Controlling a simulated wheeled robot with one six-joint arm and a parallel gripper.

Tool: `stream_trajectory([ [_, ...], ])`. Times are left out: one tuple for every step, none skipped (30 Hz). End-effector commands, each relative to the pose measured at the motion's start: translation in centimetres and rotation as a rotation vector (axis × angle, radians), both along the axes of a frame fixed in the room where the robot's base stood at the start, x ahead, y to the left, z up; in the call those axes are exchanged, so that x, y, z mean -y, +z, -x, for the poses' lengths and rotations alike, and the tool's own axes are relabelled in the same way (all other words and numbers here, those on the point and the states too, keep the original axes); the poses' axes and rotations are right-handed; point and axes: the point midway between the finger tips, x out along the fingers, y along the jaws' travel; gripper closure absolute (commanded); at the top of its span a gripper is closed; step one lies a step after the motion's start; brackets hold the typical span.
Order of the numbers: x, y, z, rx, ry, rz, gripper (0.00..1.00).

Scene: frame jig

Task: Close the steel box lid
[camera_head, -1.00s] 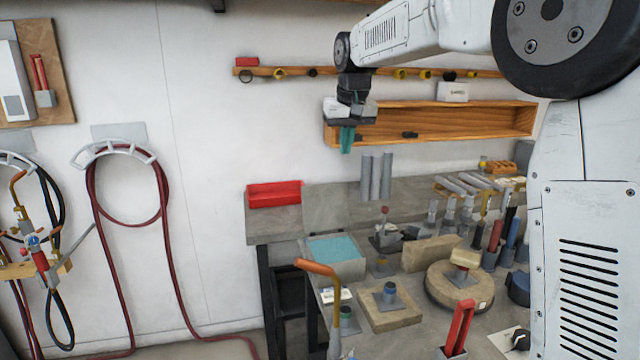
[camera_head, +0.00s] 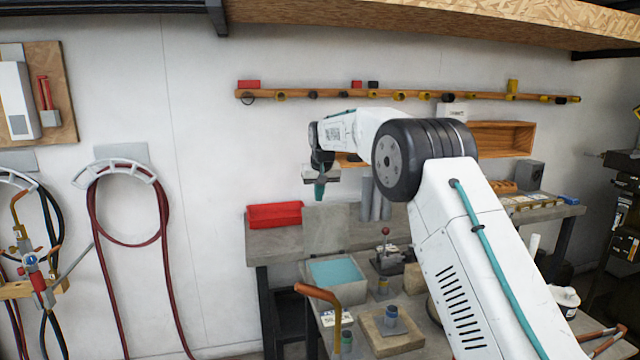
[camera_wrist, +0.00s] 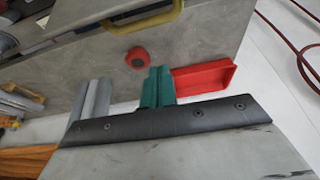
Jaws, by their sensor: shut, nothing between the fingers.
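The steel box (camera_head: 362,268) is a grey box with a teal interior on the bench in the head view. Its lid (camera_head: 325,228) stands raised as a grey panel at the box's back edge. In the wrist view my gripper (camera_wrist: 157,72) is shut and empty, in front of the panel. Contact cannot be told.
A red bin (camera_head: 274,215) sits left of the lid and also shows in the wrist view (camera_wrist: 205,80). Grey cylinders (camera_head: 376,200) stand right of the gripper. A copper-coloured bent pipe (camera_head: 318,292) rises before the box. Wooden blocks and tools crowd the bench.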

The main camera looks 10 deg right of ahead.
Motion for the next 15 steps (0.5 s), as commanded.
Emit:
stream_trajectory([
  [0.0,-1.1,-0.4,-0.002,0.0,0.0,1.0],
  [0.0,-1.6,-0.6,-0.001,0.0,0.0,1.0],
  [0.1,-2.3,-0.8,-0.002,0.0,0.0,1.0],
  [0.1,-2.7,-0.9,-0.002,0.0,0.0,1.0],
  [0.0,-2.2,-0.3,0.001,0.0,0.0,1.0],
  [0.0,-2.1,0.3,0.001,0.0,0.0,1.0],
  [0.0,-2.1,0.6,0.001,0.0,0.0,1.0],
  [0.0,-2.1,1.0,0.001,0.0,0.0,1.0],
  [0.1,-2.2,1.4,0.001,0.0,0.0,1.0],
  [0.0,-2.1,1.7,0.001,0.0,0.0,1.0],
  [0.0,-2.2,2.0,0.0,0.0,0.0,1.0],
  [0.0,-2.2,2.3,0.0,0.0,0.0,1.0],
  [0.0,-2.3,2.5,0.0,0.0,0.0,1.0],
  [0.0,-2.2,2.7,0.001,0.0,0.0,1.0],
  [0.0,-2.2,2.9,0.002,0.0,0.0,1.0],
])
